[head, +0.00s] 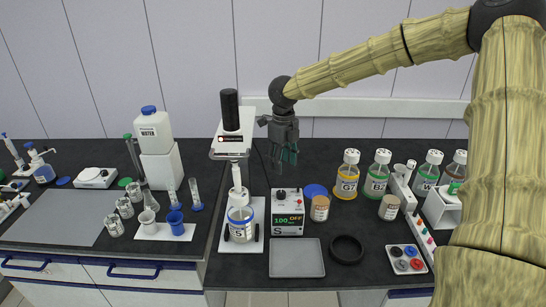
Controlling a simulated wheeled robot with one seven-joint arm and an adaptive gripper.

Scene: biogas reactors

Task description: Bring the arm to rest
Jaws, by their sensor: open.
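My gripper (284,154) hangs at the end of my bamboo-coloured arm, pointing down. It is in the air right of the stirrer stand, over the back of the dark bench. Its greenish fingers look apart, and I see nothing between them. My arm reaches in from the right side of the view and bends high up.
A stirrer stand (232,134) with a jar (241,225) is left of my gripper. Below are a control box (287,222), a grey tray (297,258) and a black ring (347,249). Capped bottles (347,175) stand to the right; a water canister (153,130) is left.

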